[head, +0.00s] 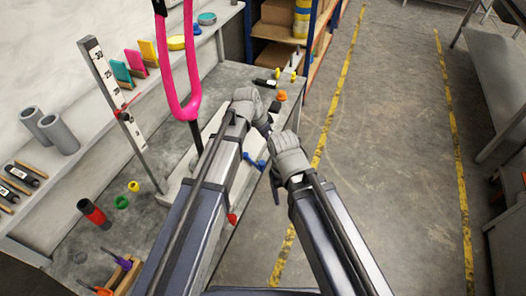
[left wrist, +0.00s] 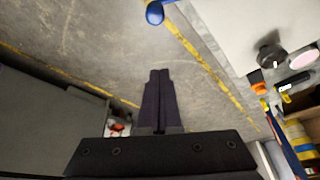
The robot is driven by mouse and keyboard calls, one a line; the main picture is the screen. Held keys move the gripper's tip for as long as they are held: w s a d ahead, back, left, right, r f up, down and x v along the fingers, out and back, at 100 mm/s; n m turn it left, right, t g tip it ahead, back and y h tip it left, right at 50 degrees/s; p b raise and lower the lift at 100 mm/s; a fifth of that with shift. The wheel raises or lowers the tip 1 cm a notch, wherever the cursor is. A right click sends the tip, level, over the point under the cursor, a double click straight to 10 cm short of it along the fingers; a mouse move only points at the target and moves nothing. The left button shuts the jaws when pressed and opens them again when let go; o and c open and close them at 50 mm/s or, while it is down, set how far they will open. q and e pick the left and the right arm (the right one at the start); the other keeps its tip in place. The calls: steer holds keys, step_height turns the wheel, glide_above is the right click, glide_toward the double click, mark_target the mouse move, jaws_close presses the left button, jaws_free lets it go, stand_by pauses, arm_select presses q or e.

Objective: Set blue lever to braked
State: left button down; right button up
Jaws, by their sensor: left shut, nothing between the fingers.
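The blue lever (head: 253,162) is at the right edge of the workbench, between my two arms, partly hidden by my left arm in the head view. Its round blue knob (left wrist: 154,13) shows at the top of the left wrist view, ahead of my left fingertips and apart from them. My left gripper (left wrist: 157,72) is shut and empty; in the head view its dark fingers (head: 265,128) are just above the lever. My right gripper (head: 276,192) hangs past the bench edge, to the right of the lever; whether its fingers are open is unclear.
A pink fork frame (head: 186,100) stands upright on the bench beside a white ruler post (head: 115,100). Orange (head: 282,96) and red (head: 232,219) knobs sit along the bench edge. Open floor with yellow lines (head: 335,100) lies to the right.

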mark_target(264, 162)
arm_select(q)
steer(key=shift+s+f, duration=0.1)
steer(key=b+x, duration=1)
steer(key=s+a, duration=0.2)
steer(key=a, duration=0.1)
steer(key=shift+a, duration=0.2)
steer(key=shift+s+a, duration=0.6)
steer(key=shift+s, duration=0.05)
steer(key=shift+d, duration=0.1)
